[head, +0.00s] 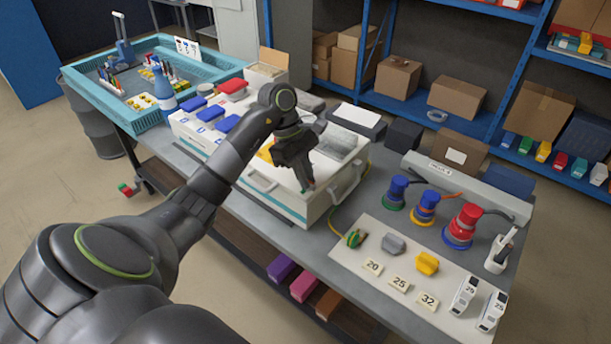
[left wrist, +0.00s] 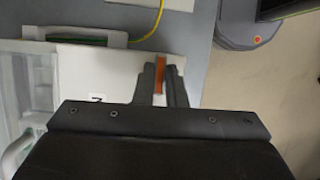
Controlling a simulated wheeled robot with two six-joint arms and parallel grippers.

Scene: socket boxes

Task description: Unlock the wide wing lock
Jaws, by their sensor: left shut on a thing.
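My left gripper (head: 306,186) is over the front right part of the white box (head: 312,210) on the bench, pointing down at its top edge. In the left wrist view its two fingers (left wrist: 162,84) are closed around a narrow orange-brown piece (left wrist: 159,74), which looks like the wing of the lock. The piece stands over the white surface of the box. The lock's base and any mark of its position are hidden by the fingers and gripper body. My right gripper is not in view.
A yellow-green cable (head: 334,216) runs down to a plug on the board. Blue, yellow and red sockets (head: 463,226) stand to the right. A teal tray (head: 215,72) is at back left.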

